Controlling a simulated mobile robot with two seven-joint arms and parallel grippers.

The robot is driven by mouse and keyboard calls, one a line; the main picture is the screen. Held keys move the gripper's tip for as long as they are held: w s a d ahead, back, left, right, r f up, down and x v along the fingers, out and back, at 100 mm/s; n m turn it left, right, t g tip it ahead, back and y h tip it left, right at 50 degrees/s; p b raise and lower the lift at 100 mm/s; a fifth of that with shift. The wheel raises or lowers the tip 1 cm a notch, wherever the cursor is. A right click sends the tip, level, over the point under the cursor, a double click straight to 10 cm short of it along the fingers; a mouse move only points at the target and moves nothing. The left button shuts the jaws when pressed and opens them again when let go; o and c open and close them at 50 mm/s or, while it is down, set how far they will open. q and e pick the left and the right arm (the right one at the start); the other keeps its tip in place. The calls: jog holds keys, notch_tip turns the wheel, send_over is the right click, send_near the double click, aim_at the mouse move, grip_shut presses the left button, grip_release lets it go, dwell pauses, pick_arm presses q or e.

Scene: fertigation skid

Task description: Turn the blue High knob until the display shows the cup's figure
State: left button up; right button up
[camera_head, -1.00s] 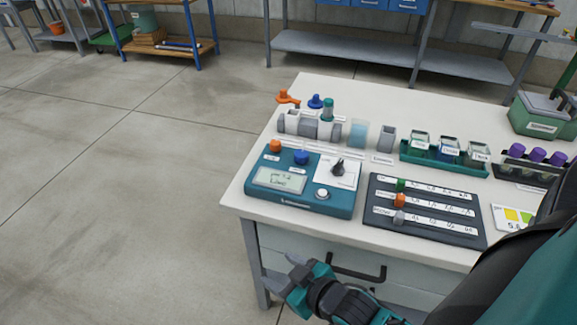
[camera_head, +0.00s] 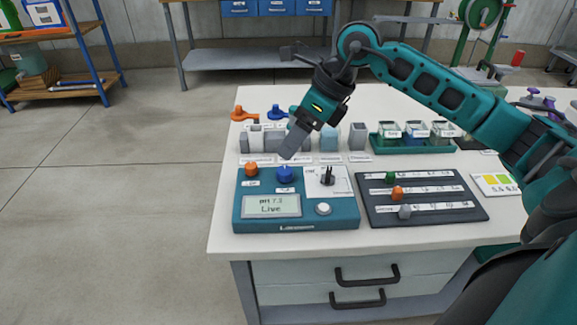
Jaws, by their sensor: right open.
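The teal meter (camera_head: 296,216) stands at the table's left front. Its display (camera_head: 271,206) reads "pH 7.3 Live". On it are a blue knob (camera_head: 285,173), an orange knob (camera_head: 251,169), a black selector (camera_head: 327,177) and a white button (camera_head: 323,209). The small labels are unreadable. A cup of pale blue liquid (camera_head: 329,138) stands behind the meter; I see no figure on it. My right gripper (camera_head: 286,104) is open and empty, its fingers spread wide. One fingertip appears just behind and above the blue knob, apparently apart from it. My left gripper is out of view.
A dark slider board (camera_head: 425,215) lies right of the meter, and a colour card (camera_head: 495,185) beyond it. Behind are grey blocks (camera_head: 272,142), orange (camera_head: 242,113) and blue (camera_head: 277,112) handled pieces, and a green tray of jars (camera_head: 410,147). My right arm crosses above the table.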

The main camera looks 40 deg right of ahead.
aim_at(285, 170)
jog(key=shift+h, duration=0.9)
jog(key=w+f, duration=0.1)
jog(key=f, duration=0.2)
jog(key=w+f, duration=0.1)
jog(key=f, duration=0.3)
jog(key=w+d+f+b, duration=0.1)
jog(key=w+f, duration=0.1)
jog(key=f, duration=0.1)
jog(key=shift+f, duration=0.4)
jog(key=c, duration=1)
